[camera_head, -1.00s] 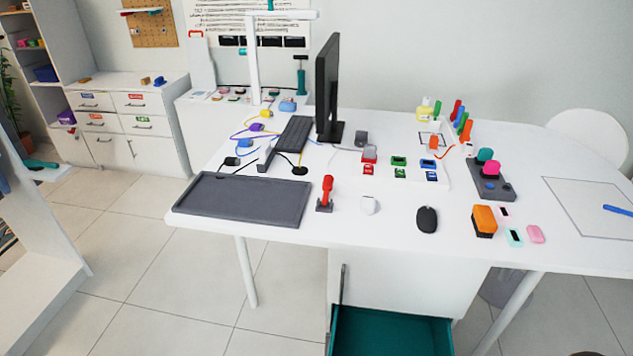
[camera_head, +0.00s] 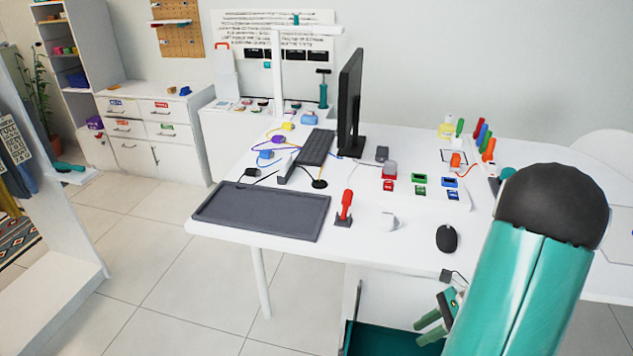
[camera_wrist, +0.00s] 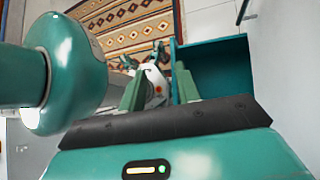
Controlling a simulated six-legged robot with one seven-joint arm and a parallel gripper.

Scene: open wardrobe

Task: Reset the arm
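My arm shows at the right in the head view as a large teal link with a black rounded end. My gripper (camera_head: 424,330) hangs low beside it, in front of the desk and near the open teal drawer. In the wrist view my gripper (camera_wrist: 160,85) has its two green fingers apart, with nothing seen held between them. Part of my own body shows beyond the fingers.
The white desk (camera_head: 290,255) bears a grey tray (camera_head: 262,210), a red-handled object (camera_head: 345,205), a mouse (camera_head: 446,238) and a monitor (camera_head: 350,100). The teal drawer (camera_wrist: 220,70) stands open below. A patterned rug (camera_wrist: 125,30) lies on the floor. A wardrobe is at left.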

